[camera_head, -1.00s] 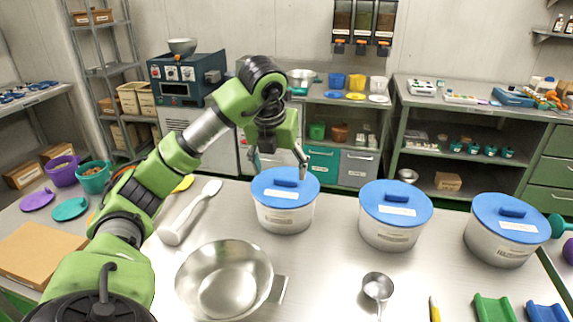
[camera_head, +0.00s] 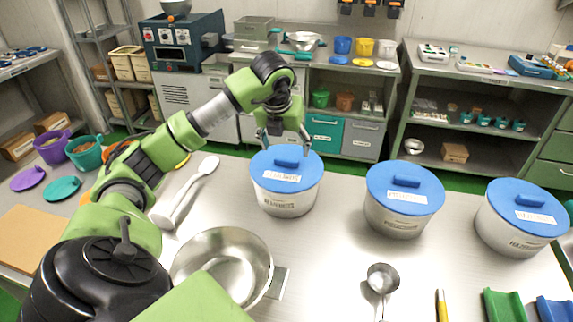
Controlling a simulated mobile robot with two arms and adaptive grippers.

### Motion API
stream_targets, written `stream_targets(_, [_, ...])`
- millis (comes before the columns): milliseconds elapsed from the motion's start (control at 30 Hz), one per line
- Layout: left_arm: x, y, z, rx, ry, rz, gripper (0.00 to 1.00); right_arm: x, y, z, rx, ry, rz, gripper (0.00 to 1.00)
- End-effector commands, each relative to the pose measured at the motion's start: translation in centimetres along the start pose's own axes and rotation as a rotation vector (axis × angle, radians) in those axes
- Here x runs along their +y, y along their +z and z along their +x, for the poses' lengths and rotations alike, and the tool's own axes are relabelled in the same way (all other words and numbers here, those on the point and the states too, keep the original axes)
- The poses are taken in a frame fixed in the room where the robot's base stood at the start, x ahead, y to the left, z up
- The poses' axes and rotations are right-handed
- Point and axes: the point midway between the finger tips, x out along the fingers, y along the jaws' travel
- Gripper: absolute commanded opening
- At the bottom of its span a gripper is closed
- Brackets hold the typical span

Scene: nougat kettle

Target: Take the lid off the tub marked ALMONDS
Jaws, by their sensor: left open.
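Three white tubs with blue lids stand in a row on the steel table: a left tub (camera_head: 287,201), a middle tub (camera_head: 398,219) and a right tub (camera_head: 512,235). Their labels are too blurred for me to tell which is marked ALMONDS. Each lid has a raised blue bar handle. The left lid (camera_head: 268,170) sits on its tub, with its handle (camera_head: 288,157) facing up. My left gripper (camera_head: 285,140) is open and empty, just above and behind that handle, fingers pointing down on either side. I cannot tell whether it touches the lid. My right gripper is not in view.
A steel bowl (camera_head: 222,250) and a white spatula (camera_head: 185,193) lie left of the tubs. A metal scoop (camera_head: 382,278), a yellow-handled tool (camera_head: 441,305) and a green holder (camera_head: 504,305) are near the front. The table between bowl and scoop is clear.

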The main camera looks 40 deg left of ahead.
Motion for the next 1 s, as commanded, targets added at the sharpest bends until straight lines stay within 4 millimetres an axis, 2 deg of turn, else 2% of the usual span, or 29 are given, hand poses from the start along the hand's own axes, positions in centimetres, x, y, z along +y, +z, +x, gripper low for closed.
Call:
stream_targets(167, [0.1, 0.0, 1.1, 0.002, 0.002, -0.001, 0.68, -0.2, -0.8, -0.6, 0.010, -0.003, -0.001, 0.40])
stream_targets(333, [0.2, -0.2, 3.3, 0.006, 0.002, 0.000, 0.68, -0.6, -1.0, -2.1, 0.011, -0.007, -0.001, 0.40])
stream_targets(500, [0.1, -0.2, 5.3, 0.002, 0.000, 0.001, 0.68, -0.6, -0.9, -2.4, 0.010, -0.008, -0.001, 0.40])
stream_targets(767, [0.1, -0.2, 5.6, -0.001, 0.001, 0.002, 0.68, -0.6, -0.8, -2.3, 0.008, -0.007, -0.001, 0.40])
stream_targets(900, [0.1, -0.2, 5.6, -0.001, 0.001, 0.001, 0.32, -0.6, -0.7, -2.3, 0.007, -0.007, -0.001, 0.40])
stream_targets(933, [0.1, -0.2, 5.6, -0.001, 0.001, 0.001, 0.26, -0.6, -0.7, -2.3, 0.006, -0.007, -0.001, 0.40])
stream_targets(1000, [0.1, -0.2, 5.6, -0.001, 0.001, 0.001, 0.26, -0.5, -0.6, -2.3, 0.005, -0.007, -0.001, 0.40])
